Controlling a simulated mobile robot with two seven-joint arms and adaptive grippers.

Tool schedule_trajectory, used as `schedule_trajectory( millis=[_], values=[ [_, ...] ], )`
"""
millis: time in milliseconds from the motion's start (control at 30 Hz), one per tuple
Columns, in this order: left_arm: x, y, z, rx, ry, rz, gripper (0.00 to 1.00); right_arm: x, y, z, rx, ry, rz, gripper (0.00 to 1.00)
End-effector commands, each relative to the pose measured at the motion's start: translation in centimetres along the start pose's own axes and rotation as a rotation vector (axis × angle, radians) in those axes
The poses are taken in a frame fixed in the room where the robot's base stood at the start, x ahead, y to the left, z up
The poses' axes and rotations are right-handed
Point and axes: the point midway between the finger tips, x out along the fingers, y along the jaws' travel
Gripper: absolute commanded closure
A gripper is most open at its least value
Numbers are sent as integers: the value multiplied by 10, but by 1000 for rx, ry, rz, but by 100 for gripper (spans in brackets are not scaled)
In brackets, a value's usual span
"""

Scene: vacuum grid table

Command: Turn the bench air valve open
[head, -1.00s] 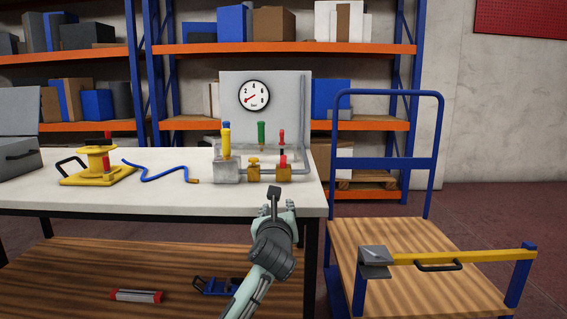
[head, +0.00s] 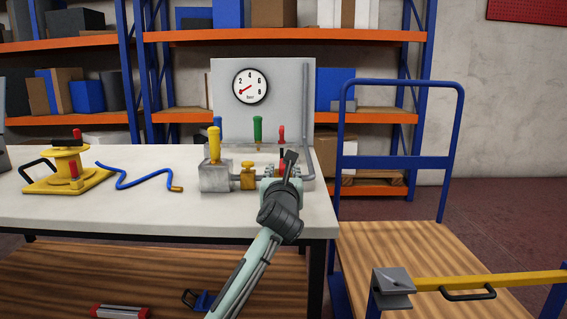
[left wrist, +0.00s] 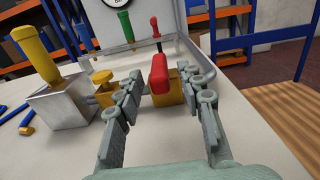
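The bench air valve shows in the left wrist view as a red handle (left wrist: 159,75) on a yellow-orange body (left wrist: 168,97). In the head view my gripper hides most of it. My left gripper (head: 284,168) is at the right end of the pipework on the bench. In the left wrist view its fingers (left wrist: 163,82) are spread, one on each side of the red handle, with visible gaps; I see no clear contact. The gauge (head: 250,87) on the grey panel (head: 285,80) has its red needle pointing lower left. My right gripper is not in view.
A steel block with a yellow handle (head: 214,147) and a yellow knob fitting (head: 248,176) stand left of the valve. Green (head: 257,131) and red (head: 281,134) handles rise behind. A blue hose (head: 135,180) lies left; a cart (head: 430,245) stands right of the bench (head: 120,215).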

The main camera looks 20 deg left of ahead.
Motion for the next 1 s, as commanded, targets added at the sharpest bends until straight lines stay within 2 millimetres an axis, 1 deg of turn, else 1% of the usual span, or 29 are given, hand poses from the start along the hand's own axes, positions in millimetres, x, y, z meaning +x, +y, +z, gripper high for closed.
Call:
schedule_trajectory(
  millis=[33,133,333,500,733,1000],
  values=[
    [9,0,0,-1,1,1,62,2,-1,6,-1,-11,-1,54],
    [26,0,0,-2,2,2,62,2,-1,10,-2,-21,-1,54],
    [53,0,0,-1,0,1,62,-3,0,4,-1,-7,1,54],
    [62,0,0,-1,1,0,62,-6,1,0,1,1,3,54],
    [62,0,0,-1,0,0,62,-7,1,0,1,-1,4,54],
    [62,0,0,0,0,0,96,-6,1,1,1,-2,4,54]
  ],
)
